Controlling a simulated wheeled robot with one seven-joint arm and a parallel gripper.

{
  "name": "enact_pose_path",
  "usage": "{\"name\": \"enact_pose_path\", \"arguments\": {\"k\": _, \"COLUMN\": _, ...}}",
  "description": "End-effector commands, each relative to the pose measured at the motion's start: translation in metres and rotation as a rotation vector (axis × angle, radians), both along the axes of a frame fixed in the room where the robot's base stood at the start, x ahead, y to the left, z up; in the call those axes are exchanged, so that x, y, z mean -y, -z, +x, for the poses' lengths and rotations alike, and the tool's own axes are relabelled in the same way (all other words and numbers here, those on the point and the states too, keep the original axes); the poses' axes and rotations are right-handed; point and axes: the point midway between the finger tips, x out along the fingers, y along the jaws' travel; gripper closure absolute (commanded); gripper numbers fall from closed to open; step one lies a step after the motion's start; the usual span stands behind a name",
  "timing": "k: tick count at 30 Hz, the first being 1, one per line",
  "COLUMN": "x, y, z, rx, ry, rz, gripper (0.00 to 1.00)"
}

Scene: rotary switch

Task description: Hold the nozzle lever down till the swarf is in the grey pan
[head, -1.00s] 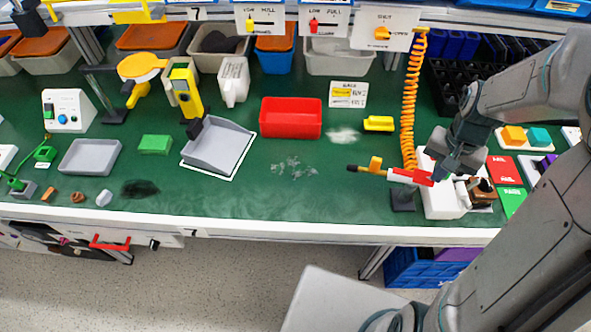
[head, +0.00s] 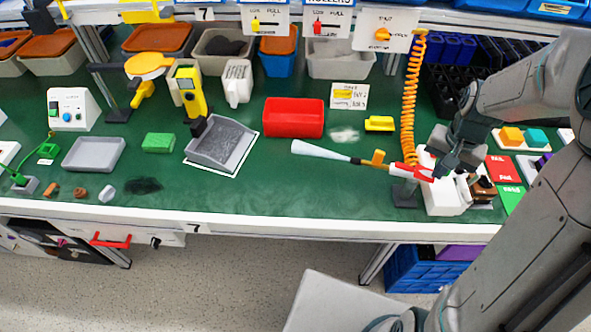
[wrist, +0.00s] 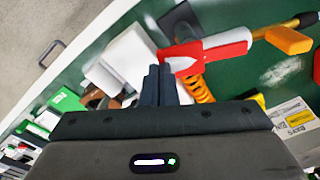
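A pale cone of air (head: 318,150) leaves the tip leftward. My gripper (head: 440,168) is at the lever's right end. In the wrist view my gripper (wrist: 160,70) has its fingers together, their tips against or just beside the red lever (wrist: 190,62); exact contact is hard to tell. The grey pan (head: 205,161) lies on a white-edged sheet left of the nozzle. Speckled grey swarf (head: 224,138) appears to cover its floor.
A red bin (head: 293,118) stands behind the air path. A white block (head: 442,195) is beside the stand, below my gripper. An orange coiled hose (head: 407,105) hangs behind the nozzle. Another grey tray (head: 94,154) sits farther left. The mat between nozzle and pan is clear.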

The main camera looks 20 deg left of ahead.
Motion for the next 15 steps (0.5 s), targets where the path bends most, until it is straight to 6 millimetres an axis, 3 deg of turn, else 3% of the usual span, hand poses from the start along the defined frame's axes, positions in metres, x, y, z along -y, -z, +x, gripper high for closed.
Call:
{"name": "enact_pose_path", "arguments": {"k": 1, "x": -0.001, "y": 0.028, "z": -0.013, "rx": -0.065, "ry": -0.005, "rz": -0.001, "gripper": 1.00}}
{"name": "enact_pose_path", "arguments": {"k": 7, "x": -0.001, "y": 0.046, "z": 0.001, "rx": -0.083, "ry": -0.005, "rz": -0.001, "gripper": 1.00}}
{"name": "enact_pose_path", "arguments": {"k": 10, "x": -0.001, "y": 0.051, "z": 0.010, "rx": -0.090, "ry": -0.005, "rz": 0.000, "gripper": 1.00}}
{"name": "enact_pose_path", "arguments": {"k": 15, "x": -0.002, "y": 0.041, "z": 0.026, "rx": -0.056, "ry": -0.004, "rz": 0.000, "gripper": 1.00}}
